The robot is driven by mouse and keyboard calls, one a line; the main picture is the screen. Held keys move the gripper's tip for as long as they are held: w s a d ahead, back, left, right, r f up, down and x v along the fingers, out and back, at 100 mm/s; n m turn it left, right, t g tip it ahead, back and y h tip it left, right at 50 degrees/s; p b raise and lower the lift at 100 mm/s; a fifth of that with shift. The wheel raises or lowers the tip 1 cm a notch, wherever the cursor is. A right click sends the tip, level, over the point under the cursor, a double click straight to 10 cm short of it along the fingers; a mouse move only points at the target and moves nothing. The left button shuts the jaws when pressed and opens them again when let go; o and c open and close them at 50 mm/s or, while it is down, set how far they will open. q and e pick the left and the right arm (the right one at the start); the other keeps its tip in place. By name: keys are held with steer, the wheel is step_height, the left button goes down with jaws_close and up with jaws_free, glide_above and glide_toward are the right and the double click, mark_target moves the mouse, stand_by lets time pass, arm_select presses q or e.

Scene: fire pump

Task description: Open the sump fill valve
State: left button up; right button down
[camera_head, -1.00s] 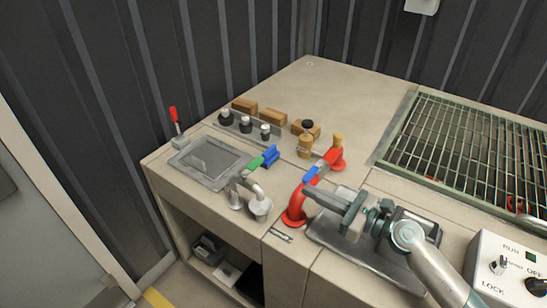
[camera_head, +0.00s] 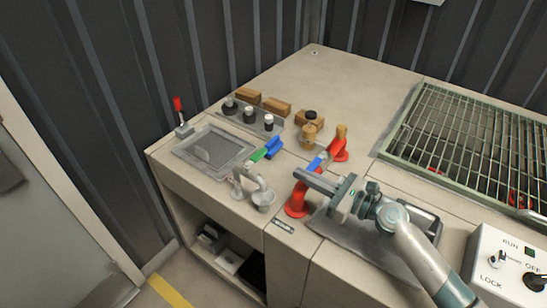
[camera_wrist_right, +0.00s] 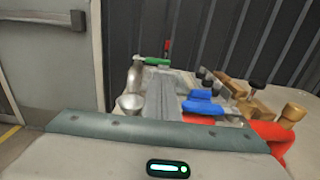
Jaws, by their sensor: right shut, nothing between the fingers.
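No label in view names the sump fill valve. A grey spout fitting (camera_head: 262,198) stands at the counter's front edge, with a green lever (camera_head: 260,155) behind it. A blue handle (camera_head: 274,147) sits just right of the green lever. My right gripper (camera_head: 298,174) is shut and empty, over the red bent pipe (camera_head: 296,203), its fingers pointing left towards the spout. In the right wrist view, the shut fingers (camera_wrist_right: 163,95) point between the spout fitting (camera_wrist_right: 133,82) and the blue handle (camera_wrist_right: 203,104); the green lever (camera_wrist_right: 157,61) lies beyond their tips. My left gripper is out of view.
A red-tipped lever (camera_head: 178,106) stands at the back left beside a recessed drain (camera_head: 212,150). A grating (camera_head: 470,140) and control box (camera_head: 505,268) lie right.

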steer(key=p, duration=0.3)
glide_toward(263, 155)
steer(key=x, duration=0.4)
steer(key=shift+w+a, duration=0.25)
steer(key=shift+a, duration=0.1)
steer(key=shift+x, duration=0.8)
steer(key=shift+f, duration=0.1)
